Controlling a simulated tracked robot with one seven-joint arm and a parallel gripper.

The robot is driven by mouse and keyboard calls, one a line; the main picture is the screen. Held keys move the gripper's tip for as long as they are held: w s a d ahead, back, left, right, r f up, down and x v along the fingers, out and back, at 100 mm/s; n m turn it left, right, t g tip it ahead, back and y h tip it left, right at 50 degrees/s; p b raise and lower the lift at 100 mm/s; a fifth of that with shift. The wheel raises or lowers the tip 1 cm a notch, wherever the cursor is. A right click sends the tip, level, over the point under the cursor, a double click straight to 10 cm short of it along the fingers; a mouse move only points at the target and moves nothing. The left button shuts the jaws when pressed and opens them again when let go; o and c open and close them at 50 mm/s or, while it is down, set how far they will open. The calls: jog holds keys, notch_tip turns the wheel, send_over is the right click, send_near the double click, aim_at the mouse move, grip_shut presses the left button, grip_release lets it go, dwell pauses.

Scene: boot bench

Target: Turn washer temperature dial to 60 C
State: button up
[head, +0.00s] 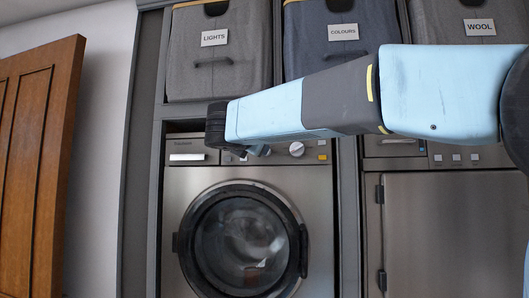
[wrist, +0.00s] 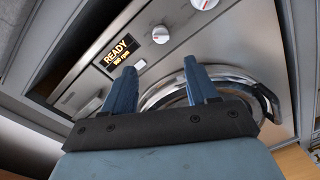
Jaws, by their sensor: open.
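The washer (head: 315,195) stands below the LIGHTS and COLOURS bins, its round door shut. A white dial (head: 297,149) shows on its panel, right of my gripper (head: 256,151). In the wrist view my gripper (wrist: 161,67) is open and empty, its two blue fingers apart in front of the washer. One dial (wrist: 161,34) lies just beyond the fingertips, and a second dial (wrist: 204,3) with a red mark is at the top edge. A lit display (wrist: 118,49) reads READY with an rpm line. I cannot tell which dial sets temperature; their settings are too small to read.
The washer's round door (head: 240,240) lies below the panel. A second appliance (head: 455,235) stands to the right. Fabric bins labelled LIGHTS (head: 220,65), COLOURS (head: 340,25) and WOOL (head: 460,20) sit above. A wooden door (head: 35,165) stands at left. My arm hides part of the panel.

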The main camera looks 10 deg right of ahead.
jog(key=x, duration=1.3)
jog(key=shift+d, duration=0.1)
jog(key=c, duration=1)
jog(key=shift+m, duration=0.3)
jog(key=shift+d+f+m+y, duration=0.1)
jog(key=shift+m+y, duration=0.15)
jog(key=shift+m, duration=4.35)
jog(key=shift+d+f+m+y, duration=0.1)
jog(key=shift+m+y, duration=0.15)
jog(key=shift+m, duration=4.35)
jog(key=shift+a, duration=0.1)
